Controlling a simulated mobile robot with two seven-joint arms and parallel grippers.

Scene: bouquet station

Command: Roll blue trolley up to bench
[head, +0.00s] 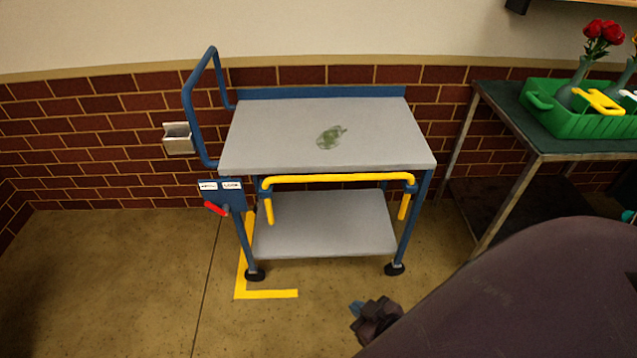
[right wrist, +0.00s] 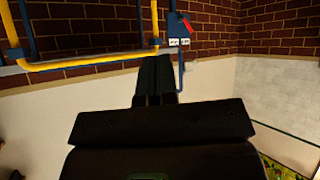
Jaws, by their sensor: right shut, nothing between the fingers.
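The blue trolley (head: 328,140) stands against the brick wall, with grey top and lower shelves, dark wheels and a tall blue loop handle (head: 190,105) at its left end. A yellow bar (head: 338,178) runs along its front below the top; it also shows in the right wrist view (right wrist: 90,62). A red lever (head: 215,209) sits on a labelled blue box at its left front leg. The dark bench (head: 560,155) stands to the right, apart from it. My right gripper (head: 362,308) is shut and empty, in front of the trolley. My left gripper is out of view.
A green crate (head: 590,125) on the bench holds a vase with red flowers (head: 603,32) and yellow-handled tools. Yellow floor tape (head: 265,294) marks a corner by the trolley's left front wheel. Floor is free left and in front.

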